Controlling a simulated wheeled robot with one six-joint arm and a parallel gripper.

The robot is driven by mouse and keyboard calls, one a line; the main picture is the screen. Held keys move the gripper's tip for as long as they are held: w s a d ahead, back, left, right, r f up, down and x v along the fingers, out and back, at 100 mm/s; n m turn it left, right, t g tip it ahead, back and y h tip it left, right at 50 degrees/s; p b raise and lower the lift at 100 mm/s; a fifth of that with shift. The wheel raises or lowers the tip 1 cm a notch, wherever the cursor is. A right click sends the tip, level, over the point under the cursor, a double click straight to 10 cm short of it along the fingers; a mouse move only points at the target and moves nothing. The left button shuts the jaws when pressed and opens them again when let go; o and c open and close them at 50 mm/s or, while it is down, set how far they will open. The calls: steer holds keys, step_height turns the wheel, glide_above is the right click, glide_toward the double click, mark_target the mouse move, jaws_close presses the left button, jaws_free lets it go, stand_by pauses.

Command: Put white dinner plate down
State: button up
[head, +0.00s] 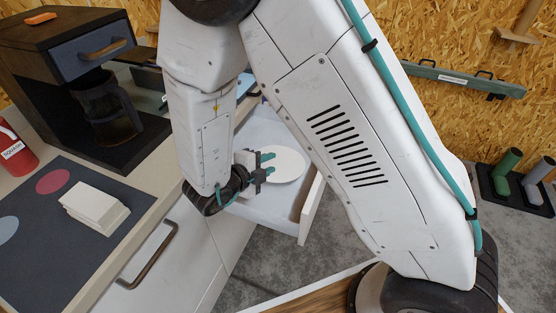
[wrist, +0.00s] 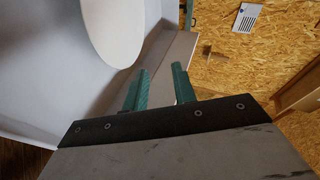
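The white dinner plate (head: 286,164) lies in the open white drawer (head: 306,210), toward its right wall in the head view. It also shows at the top of the wrist view (wrist: 115,28), cut off by the frame edge. My gripper (head: 268,164) is at the plate's left side in the head view. Its two teal fingers (wrist: 161,84) stand apart with nothing between them in the wrist view. The plate lies beyond and to the left of the fingertips there. Whether a finger touches the plate's rim is unclear.
The counter left of the drawer holds a dark mat (head: 45,240), a stack of white squares (head: 94,207), a red canister (head: 14,152) and a dark coffee-machine-like unit (head: 85,80). A rack with green and grey cylinders (head: 513,190) stands far right.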

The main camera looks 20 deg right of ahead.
steer(key=v, duration=0.6)
steer(key=w+a+r+n+t+y, duration=0.2)
steer(key=w+r+n+y, duration=0.35)
steer(key=w+y, duration=0.3)
step_height(320, 180, up, 11)
steer(key=s+a+n+y, duration=0.1)
steer(key=a+n+y, duration=0.1)
steer(key=n+y, duration=0.5)
steer(key=s+d+r+n+g+h, duration=0.1)
steer(key=s+d+n, duration=0.3)
steer(key=s, duration=0.5)
steer(key=s+d+r+n+g+h, duration=0.1)
steer(key=s+d+n+g, duration=0.3)
steer(key=s+d, duration=0.4)
steer(key=s+d+r+n+g+h, duration=0.2)
steer(key=s+d+n, duration=0.4)
steer(key=s, duration=0.5)
steer(key=shift+s+d+r+g, duration=0.3)
steer(key=shift+d+r+g, duration=0.2)
steer(key=shift+r, duration=0.2)
